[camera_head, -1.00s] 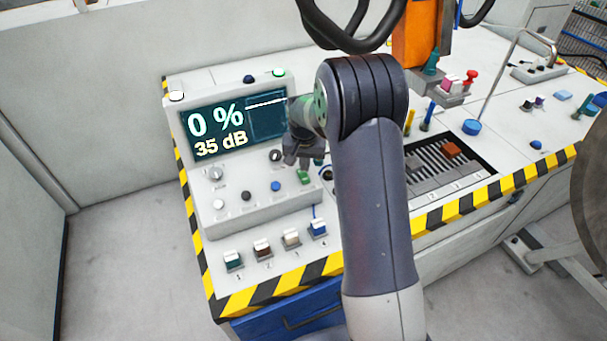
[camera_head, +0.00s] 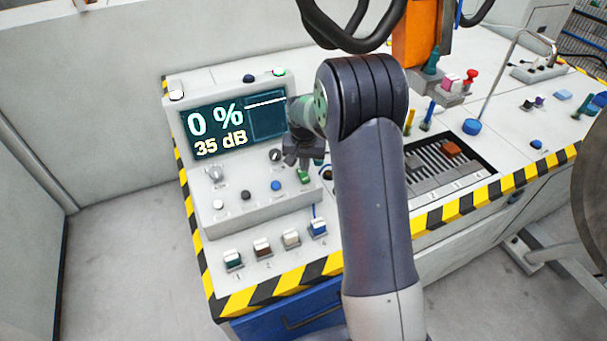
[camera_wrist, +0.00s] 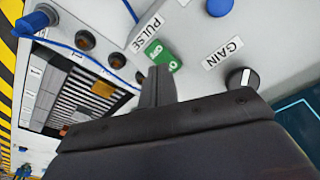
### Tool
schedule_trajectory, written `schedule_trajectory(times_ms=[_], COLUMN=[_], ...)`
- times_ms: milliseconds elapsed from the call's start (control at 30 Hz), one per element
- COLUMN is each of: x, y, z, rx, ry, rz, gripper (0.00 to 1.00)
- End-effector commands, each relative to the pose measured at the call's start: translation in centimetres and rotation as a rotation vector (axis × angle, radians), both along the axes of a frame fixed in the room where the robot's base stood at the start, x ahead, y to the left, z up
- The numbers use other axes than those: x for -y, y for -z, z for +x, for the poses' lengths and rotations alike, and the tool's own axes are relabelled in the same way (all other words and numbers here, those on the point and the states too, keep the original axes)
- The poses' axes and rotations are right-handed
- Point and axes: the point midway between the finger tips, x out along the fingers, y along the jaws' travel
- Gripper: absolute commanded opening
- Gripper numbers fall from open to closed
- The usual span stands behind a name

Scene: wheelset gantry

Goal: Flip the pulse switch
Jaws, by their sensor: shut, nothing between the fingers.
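The pulse switch is a small green rocker (camera_wrist: 160,54) marked ON and OFF, beside the PULSE label in the wrist view. It also shows as a green switch (camera_head: 305,177) on the front of the grey instrument panel (camera_head: 245,208) in the head view. My gripper (camera_wrist: 157,75) is shut and empty, its fingertips close by the switch. In the head view my gripper (camera_head: 299,163) hangs just above the switch. I cannot tell whether the fingertips touch it. The fingers hide part of the panel near the switch.
A GAIN knob (camera_wrist: 241,79) and a blue button (camera_wrist: 219,6) lie near the switch. The screen (camera_head: 233,125) reads 0 % and 35 dB. Several coloured rocker switches (camera_head: 262,248) stand in front of the panel. A blue cable (camera_wrist: 78,48) runs beside the switch.

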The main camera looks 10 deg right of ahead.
Motion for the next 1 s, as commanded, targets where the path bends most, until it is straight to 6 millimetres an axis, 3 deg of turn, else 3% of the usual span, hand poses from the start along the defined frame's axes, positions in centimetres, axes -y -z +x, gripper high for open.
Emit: schedule_trajectory(times_ms=[1000], x=[0.0], y=[1.6], z=[0.0], rx=[-0.001], ry=[0.000], rz=[0.000], gripper=[0.00])
